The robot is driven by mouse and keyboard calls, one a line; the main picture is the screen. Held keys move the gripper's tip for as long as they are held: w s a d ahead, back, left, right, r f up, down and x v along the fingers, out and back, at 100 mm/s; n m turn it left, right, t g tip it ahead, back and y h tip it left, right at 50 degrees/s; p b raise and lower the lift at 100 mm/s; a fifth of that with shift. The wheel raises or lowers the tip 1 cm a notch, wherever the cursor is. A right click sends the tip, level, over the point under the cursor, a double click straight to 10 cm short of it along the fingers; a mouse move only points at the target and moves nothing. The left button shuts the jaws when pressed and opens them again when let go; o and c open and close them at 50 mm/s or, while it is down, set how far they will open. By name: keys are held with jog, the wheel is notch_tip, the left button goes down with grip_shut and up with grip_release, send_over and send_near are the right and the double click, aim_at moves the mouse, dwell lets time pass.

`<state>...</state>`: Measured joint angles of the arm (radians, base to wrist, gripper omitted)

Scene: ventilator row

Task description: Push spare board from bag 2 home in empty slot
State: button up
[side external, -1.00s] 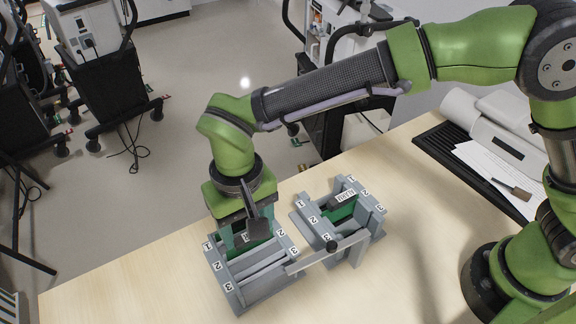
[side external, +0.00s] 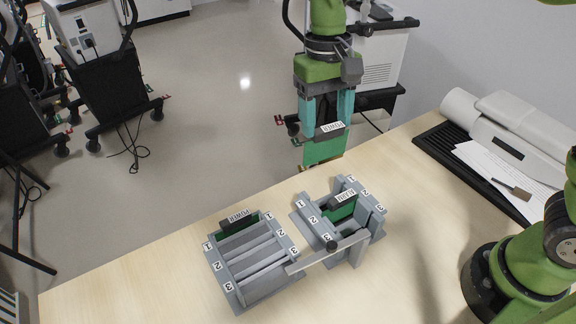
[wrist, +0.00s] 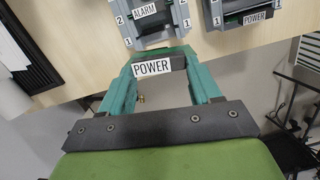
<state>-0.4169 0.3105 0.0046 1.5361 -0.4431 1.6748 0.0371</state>
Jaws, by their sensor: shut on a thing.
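My gripper (side external: 326,122) is shut on a green board (side external: 322,151) with a dark top edge and a POWER label. It holds the board upright in the air, behind and above the right rack (side external: 372,250). The wrist view shows the held board's POWER label (wrist: 152,68) between the teal fingers. In the right rack an ALARM board (side external: 345,197) stands at the slot marked 2. The slot marked 1, at the back, looks empty. Another POWER board (side external: 238,218) stands at slot 1 of the left rack (side external: 232,296). The held board is apart from both racks.
A grey bar (side external: 345,250) with a black knob crosses the front of the right rack. The left rack's slots 2 and 3 look empty. Papers (side external: 490,170) and a dark tray lie at the table's right. The table's back edge runs just behind the racks.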

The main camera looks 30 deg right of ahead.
aim_at(327, 159)
jog(key=shift+s+d+f+n, duration=0.1)
jog(key=shift+s+d+n, duration=0.15)
jog(key=shift+s+n, duration=0.2)
jog(key=shift+s+f, duration=0.1)
jog(key=shift+f, duration=2.35)
jog(key=shift+f, duration=1)
jog(key=shift+f, duration=0.35)
jog(key=shift+f, duration=0.35)
jog(key=shift+f, duration=0.35)
jog(key=shift+f, duration=0.35)
jog(key=shift+f, duration=0.6)
